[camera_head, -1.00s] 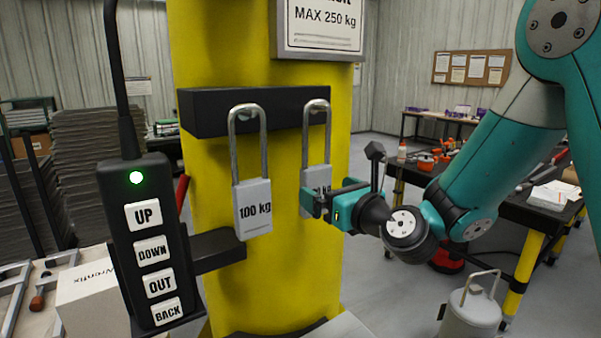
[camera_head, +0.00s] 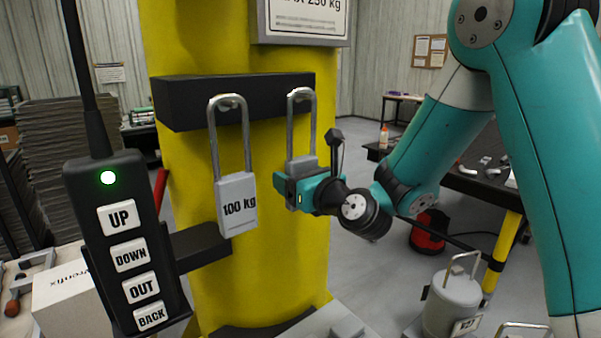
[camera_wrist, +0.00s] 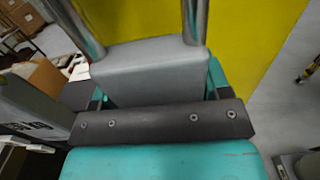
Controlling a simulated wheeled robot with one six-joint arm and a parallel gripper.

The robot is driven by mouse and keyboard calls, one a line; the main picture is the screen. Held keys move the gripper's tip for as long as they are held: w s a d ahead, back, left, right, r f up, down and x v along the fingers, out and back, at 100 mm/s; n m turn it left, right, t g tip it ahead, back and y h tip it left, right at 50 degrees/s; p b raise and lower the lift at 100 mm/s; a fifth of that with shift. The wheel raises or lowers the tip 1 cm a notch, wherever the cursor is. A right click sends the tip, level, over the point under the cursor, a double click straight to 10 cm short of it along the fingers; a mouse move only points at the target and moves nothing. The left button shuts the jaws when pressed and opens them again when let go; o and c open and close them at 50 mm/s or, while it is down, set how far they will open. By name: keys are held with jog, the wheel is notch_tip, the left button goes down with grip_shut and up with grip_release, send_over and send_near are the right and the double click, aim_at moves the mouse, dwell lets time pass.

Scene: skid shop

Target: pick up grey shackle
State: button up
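Two grey padlock-shaped shackles hang by their long metal loops from a black bar on a yellow column. The left grey shackle (camera_head: 236,203), marked "100 kg", hangs free. My gripper (camera_head: 297,190) is at the right grey shackle (camera_head: 302,163) and hides most of its body and label. The wrist view shows the top of its grey body (camera_wrist: 150,65) just beyond my gripper's dark crossbar (camera_wrist: 160,122), with a teal part close along its right side. The fingertips are hidden, so I cannot tell whether they press on the body.
The black bar (camera_head: 180,104) and yellow column (camera_head: 262,275) stand close behind my gripper. A hanging pendant control (camera_head: 125,245) with UP, DOWN, OUT and BACK buttons is at the left. A grey canister (camera_head: 450,303) stands on the floor at the lower right.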

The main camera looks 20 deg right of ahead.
jog(key=c, duration=0.5)
jog(key=shift+r, duration=0.1)
jog(key=shift+c, duration=0.2)
jog(key=shift+r, duration=0.1)
